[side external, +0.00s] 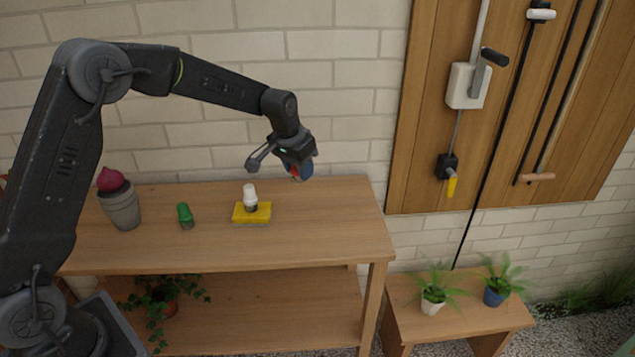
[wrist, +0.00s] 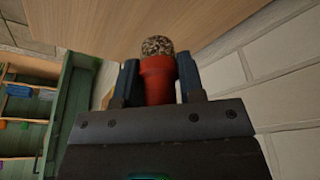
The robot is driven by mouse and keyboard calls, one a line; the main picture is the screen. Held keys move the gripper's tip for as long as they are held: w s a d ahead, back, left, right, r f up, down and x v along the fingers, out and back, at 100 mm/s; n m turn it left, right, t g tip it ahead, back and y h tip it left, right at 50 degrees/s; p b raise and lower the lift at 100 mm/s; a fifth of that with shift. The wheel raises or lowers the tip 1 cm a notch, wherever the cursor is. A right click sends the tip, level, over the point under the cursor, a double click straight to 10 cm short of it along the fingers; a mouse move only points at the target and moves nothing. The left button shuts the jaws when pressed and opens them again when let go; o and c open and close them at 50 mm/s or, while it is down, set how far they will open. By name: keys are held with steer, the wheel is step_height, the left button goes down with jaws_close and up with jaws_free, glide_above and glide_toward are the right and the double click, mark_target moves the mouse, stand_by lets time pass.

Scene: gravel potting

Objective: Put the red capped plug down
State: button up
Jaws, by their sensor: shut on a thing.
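My gripper (side external: 300,172) is shut on the red capped plug (wrist: 157,80). In the wrist view, the plug sits between the two blue fingers, its red part at the grip and a rounded, speckled grey end sticking out past the fingertips. In the side view only a small bit of red (side external: 294,171) shows between the fingers. The gripper is raised above the back right part of the wooden bench (side external: 330,215), with the brick wall behind it. The plug looks clear of the bench top.
A white capped plug (side external: 250,194) stands at a yellow block (side external: 238,214). A green plug (side external: 185,214) stands to its left. A grey pot (side external: 122,208) with a crimson ball (side external: 110,179) is at the far left. The bench's right side is bare.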

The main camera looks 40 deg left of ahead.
steer(key=s+a, duration=0.2)
steer(key=a, duration=0.8)
glide_above(312, 203)
steer(key=f, duration=0.4)
steer(key=s+f, duration=0.1)
steer(key=f, duration=0.1)
steer(key=shift+f, duration=2.15)
steer(key=shift+f, duration=0.1)
steer(key=o, duration=0.9)
